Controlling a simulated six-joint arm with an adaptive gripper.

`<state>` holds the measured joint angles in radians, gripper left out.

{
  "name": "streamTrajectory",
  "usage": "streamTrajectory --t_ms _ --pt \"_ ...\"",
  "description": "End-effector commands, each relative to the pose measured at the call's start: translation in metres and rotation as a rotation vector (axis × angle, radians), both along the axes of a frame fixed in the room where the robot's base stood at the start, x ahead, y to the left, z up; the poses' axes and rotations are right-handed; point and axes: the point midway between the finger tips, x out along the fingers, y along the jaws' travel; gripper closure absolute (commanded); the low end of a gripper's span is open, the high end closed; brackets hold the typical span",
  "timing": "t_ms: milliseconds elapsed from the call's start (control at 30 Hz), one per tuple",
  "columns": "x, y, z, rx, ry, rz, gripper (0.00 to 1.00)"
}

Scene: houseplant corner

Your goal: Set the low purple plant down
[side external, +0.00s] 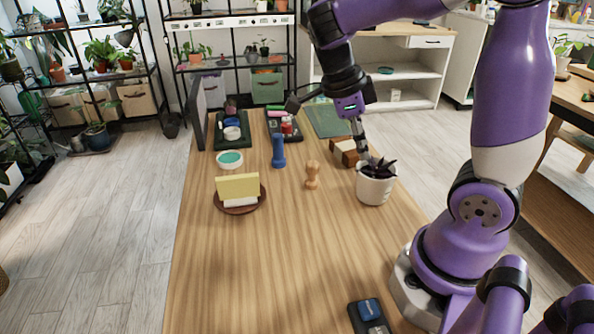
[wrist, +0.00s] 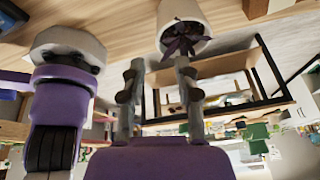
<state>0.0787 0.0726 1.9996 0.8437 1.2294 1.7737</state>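The low purple plant (side external: 376,167) has dark purple leaves and sits in a white pot (side external: 375,189). The pot looks upright on the wooden table near its right edge. My gripper (side external: 363,150) points down at the plant, its fingertips near the leaves and the back of the rim. In the wrist view, my gripper (wrist: 160,62) has its two fingers well apart with nothing clearly between them. The purple leaves (wrist: 182,44) and white pot (wrist: 188,14) lie just beyond the right fingertip. Whether that finger touches the leaves or rim is unclear.
Brown blocks (side external: 346,152) stand behind the pot, and a wooden peg-like piece (side external: 312,176) stands left of it. Further left are a blue upright piece (side external: 278,152), a teal-topped bowl (side external: 230,160) and a brown saucer (side external: 250,207) bearing a yellow block. The table's front middle (side external: 270,270) is clear.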

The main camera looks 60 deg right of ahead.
Motion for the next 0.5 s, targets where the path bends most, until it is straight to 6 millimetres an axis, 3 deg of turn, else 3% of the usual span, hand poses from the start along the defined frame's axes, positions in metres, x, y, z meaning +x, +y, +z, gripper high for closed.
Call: streamTrajectory --t_ms 167,300,400,500 --pt "0.005 0.019 0.017 0.122 -0.054 0.819 0.63" --pt "0.008 0.048 0.027 0.099 -0.061 1.603 0.63" --pt "0.007 0.071 0.032 0.01 -0.039 2.06 0.63" --pt "0.005 0.089 0.035 -0.094 -0.004 2.378 0.63"
